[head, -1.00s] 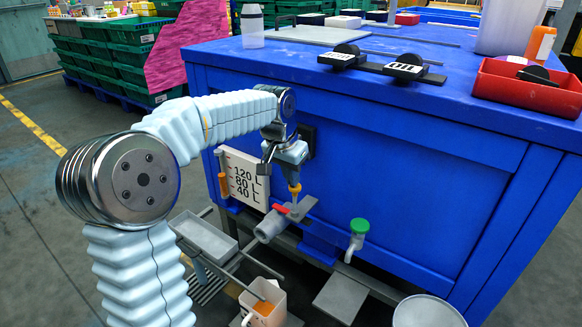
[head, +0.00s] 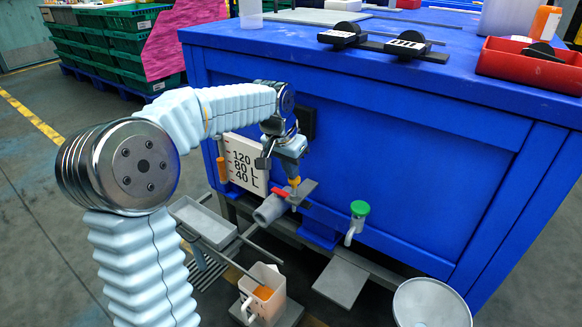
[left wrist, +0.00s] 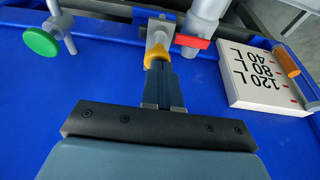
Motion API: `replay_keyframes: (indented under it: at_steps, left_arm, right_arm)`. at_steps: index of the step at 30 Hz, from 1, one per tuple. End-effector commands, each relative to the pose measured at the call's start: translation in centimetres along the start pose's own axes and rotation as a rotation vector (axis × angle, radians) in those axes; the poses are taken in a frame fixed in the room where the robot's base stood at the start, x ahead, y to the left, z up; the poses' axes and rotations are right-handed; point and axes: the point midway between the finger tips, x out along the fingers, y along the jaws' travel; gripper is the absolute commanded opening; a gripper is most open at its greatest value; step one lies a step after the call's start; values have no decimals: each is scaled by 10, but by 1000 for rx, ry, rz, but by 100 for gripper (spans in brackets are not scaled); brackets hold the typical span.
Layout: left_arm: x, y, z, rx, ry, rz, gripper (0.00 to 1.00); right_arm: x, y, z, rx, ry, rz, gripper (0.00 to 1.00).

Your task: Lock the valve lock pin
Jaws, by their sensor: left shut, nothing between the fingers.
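The valve is a grey pipe (head: 268,211) with a red handle (head: 279,193), low on the front of the blue tank. A yellow-orange lock pin (left wrist: 156,54) sits beside the handle on a grey bracket (left wrist: 160,30). My left gripper (head: 294,179) is over the pin, pointing down. In the left wrist view its dark fingers (left wrist: 160,68) are together, with their tips at or against the pin's yellow head. Nothing shows held between them. The fingers hide part of the pin, so I cannot tell how deep it sits. My right gripper is not in view.
A green-knobbed tap (head: 358,209) stands right of the valve. A white level plate (head: 243,165) is to its left. A jug with orange contents (head: 265,283), a grey tray (head: 203,222) and a round container (head: 431,304) are below. The blue tank's front (head: 400,150) is close behind my arm.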

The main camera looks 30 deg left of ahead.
Motion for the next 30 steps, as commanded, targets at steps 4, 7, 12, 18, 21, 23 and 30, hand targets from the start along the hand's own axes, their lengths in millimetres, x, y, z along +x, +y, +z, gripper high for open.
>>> replay_keyframes:
  at_steps: [4,7,12,18,21,23,30]
  left_arm:
    - [-14,1,-4,0,-9,2,0]
    - [-35,2,-12,1,-4,1,0]
    - [-68,2,-15,1,6,-1,0]
    - [-111,2,-15,1,6,-1,0]
    - [-125,2,-15,1,5,-1,0]
    - [-130,2,-15,1,3,0,0]
    - [-138,2,-14,1,3,0,0]
  right_arm:
    - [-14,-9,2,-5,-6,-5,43]
    - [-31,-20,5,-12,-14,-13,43]
    - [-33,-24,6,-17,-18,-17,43]
    - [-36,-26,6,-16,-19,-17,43]
    - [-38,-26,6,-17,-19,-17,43]
    - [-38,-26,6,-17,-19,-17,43]
    - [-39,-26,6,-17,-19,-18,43]
